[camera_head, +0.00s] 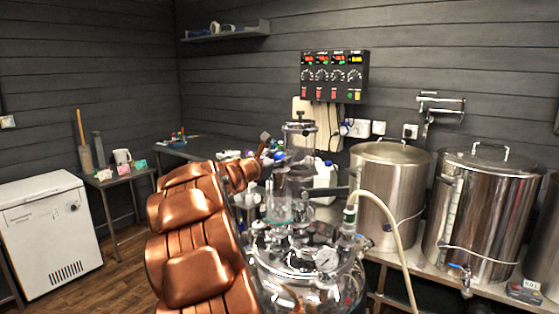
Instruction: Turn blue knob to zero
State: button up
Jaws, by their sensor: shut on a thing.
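A small blue knob (279,155) shows beside the glass column (300,145) of the steel and glass vessel in the middle. My gripper (268,148) is at the far end of my copper-coloured arm, right at the knob's left side. It is small and partly hidden, and its fingers look closed at the knob. The exact contact and the knob's setting are too small to make out.
The steel vessel's lid (295,258) carries a gauge (327,260) and a pale hose (395,235). Steel kettles (390,190) stand at the right. A control box (334,77) hangs on the wall. A white appliance (50,235) stands left, with open floor beside it.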

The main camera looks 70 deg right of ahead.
jog(key=o, duration=1.2)
jog(key=shift+w+a, duration=0.1)
jog(key=shift+a, duration=0.05)
jog(key=v, duration=1.1)
jog(key=shift+w+a, duration=0.1)
jog(key=shift+a, duration=0.3)
